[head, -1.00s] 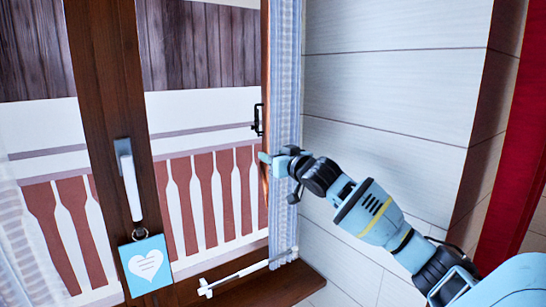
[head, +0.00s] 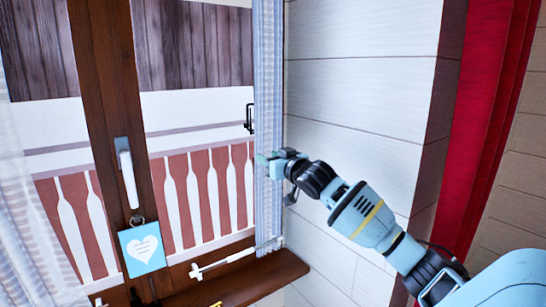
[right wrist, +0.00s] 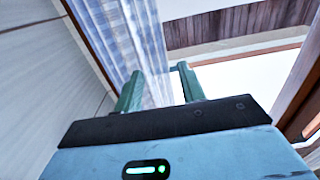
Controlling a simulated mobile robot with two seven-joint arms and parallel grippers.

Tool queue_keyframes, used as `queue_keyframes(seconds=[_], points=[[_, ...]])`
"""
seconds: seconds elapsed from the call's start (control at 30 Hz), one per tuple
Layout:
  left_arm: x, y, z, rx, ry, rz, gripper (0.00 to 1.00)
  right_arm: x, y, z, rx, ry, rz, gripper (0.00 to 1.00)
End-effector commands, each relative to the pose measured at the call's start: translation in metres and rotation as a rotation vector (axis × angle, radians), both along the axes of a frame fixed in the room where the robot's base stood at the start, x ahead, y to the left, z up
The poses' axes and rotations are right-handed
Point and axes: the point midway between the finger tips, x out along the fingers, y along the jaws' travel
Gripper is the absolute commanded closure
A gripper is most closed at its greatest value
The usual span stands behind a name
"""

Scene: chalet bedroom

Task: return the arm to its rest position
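My right arm (head: 365,213) reaches in from the lower right of the head view. Its right gripper (head: 262,158) is in front of the blue-striped curtain (head: 268,90) at the window's right side. In the right wrist view the two green fingers of the gripper (right wrist: 158,85) stand apart with nothing between them. The curtain (right wrist: 125,45) hangs beyond them there; I cannot tell whether a finger touches it. My left gripper is in neither view.
A brown window frame (head: 108,100) with a white handle (head: 127,172) stands at the left. A blue heart tag (head: 142,250) hangs below the handle. A wooden sill (head: 235,285) runs beneath. A white plank wall (head: 365,70) and a red curtain (head: 485,110) are at the right.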

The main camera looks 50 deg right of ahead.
Motion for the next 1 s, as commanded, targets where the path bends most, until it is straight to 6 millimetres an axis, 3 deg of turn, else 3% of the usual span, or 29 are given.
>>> queue_keyframes(seconds=[0.77,0.87,0.97,1.0], points=[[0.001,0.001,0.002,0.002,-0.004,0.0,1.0,0.001,0.001,-0.002,0.0,0.003,0.002,0.6],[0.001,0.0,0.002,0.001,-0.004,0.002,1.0,0.002,0.008,-0.019,-0.003,0.024,0.013,0.6],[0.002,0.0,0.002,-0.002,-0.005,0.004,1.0,0.004,0.024,-0.058,-0.008,0.072,0.037,0.6],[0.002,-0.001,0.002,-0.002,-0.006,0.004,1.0,0.004,0.033,-0.079,-0.014,0.099,0.052,0.6]])
